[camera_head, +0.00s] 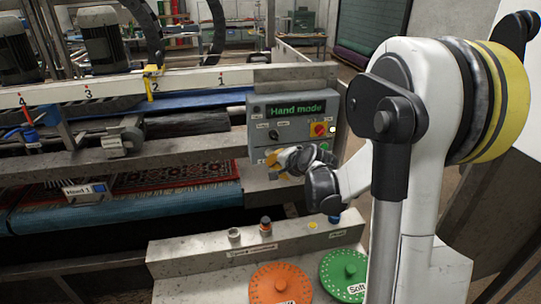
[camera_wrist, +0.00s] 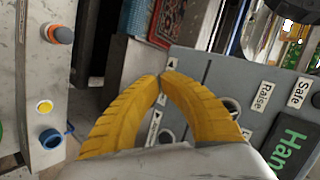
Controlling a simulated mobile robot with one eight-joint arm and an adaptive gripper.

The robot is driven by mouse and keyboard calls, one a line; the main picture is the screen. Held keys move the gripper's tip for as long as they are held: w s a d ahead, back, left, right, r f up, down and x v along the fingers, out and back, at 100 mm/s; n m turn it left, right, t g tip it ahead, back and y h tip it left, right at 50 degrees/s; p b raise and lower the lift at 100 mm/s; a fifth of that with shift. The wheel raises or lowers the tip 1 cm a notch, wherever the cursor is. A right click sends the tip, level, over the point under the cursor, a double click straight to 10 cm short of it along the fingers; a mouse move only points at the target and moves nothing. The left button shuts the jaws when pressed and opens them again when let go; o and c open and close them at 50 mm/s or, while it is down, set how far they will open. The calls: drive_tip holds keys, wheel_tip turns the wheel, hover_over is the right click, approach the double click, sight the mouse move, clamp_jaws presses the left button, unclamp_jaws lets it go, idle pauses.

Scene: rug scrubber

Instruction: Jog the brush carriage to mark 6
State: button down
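The grey control box (camera_head: 262,110) stands right of centre in the head view; its green display (camera_head: 297,109) reads "Hand mode". The scale rail (camera_head: 60,91) shows marks 4, 3, 2 and 1 from left to right; mark 6 is out of view. A yellow pointer (camera_head: 152,84) stands at mark 2. Grey motors (camera_head: 105,42) rise behind the rail; I cannot tell how they join the pointer. My gripper (camera_head: 274,158) is at the box's lower edge. In the wrist view its yellow fingertips (camera_wrist: 162,78) meet, empty, by small arrow labels (camera_wrist: 154,128). Contact is unclear, and the fingers hide part of the panel.
A red-and-yellow stop button (camera_head: 319,130) is on the box. A patterned rug (camera_head: 175,173) lies under the machine at left. In front, a grey stand (camera_head: 195,262) holds an orange disc (camera_head: 280,285), a green disc (camera_head: 343,274) labelled "Soft" and small capped items.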

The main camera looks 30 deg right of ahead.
sight(270, 154)
drive_tip(key=shift+w+d, duration=0.2)
drive_tip(key=shift+w, duration=0.45)
drive_tip(key=shift+w, duration=0.15)
idle(0.9)
drive_tip(key=shift+w+d, duration=0.1)
drive_tip(key=shift+w, duration=0.2)
